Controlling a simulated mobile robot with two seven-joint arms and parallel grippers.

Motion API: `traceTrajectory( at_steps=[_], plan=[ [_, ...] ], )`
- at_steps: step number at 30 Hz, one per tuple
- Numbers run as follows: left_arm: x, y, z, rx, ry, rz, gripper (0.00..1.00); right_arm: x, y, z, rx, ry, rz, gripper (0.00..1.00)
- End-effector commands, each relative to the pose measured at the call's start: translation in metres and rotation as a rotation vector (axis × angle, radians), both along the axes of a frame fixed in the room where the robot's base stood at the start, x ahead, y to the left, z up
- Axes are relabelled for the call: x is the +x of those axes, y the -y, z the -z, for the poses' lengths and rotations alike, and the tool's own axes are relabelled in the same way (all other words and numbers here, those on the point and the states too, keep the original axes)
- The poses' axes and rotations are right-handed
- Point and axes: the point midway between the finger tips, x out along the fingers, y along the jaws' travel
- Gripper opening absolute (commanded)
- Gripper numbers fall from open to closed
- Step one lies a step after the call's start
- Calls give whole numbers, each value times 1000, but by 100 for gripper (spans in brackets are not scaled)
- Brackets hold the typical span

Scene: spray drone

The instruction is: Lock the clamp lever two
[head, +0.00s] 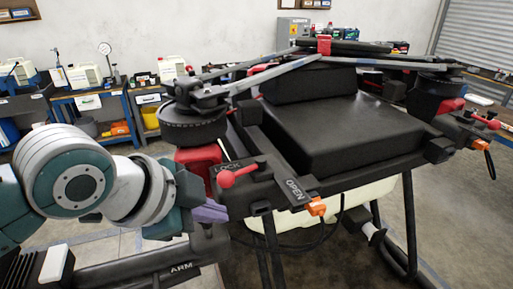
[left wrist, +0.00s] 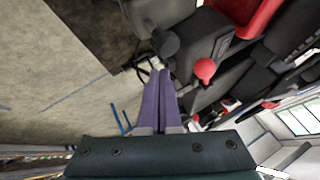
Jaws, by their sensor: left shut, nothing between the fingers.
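A red clamp lever (head: 236,175) with a round knob sits on the black drone frame, beside a LOCK label; its knob also shows in the left wrist view (left wrist: 204,70). An OPEN label (head: 296,190) is on the frame to its right. I cannot tell which lever is number two. My left gripper (head: 212,212) has purple fingers, shut and empty, just below and left of the red knob. In the left wrist view the closed fingertips (left wrist: 160,75) are apart from the knob. My right gripper is not in view.
The black drone body (head: 345,135) fills the middle, with folded arms on top. A black bar marked ARM (head: 170,262) runs below my left arm. Workbenches line the wall.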

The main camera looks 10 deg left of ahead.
Motion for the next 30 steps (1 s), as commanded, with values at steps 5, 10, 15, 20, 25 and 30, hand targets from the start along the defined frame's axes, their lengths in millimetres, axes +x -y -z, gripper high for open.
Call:
traceTrajectory(
  at_steps=[5,10,15,20,25,30],
  plan=[
    [23,-6,-8,0,1,-1,0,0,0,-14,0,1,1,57],
    [34,-9,-8,1,0,0,0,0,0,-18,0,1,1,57],
    [38,-10,-8,0,0,0,0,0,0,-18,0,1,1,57],
    [38,-10,-8,0,0,0,0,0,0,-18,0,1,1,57],
    [40,-15,-7,4,1,-1,0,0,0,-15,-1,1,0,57],
    [53,-34,-4,5,3,-1,0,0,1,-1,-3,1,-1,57]
  ],
)
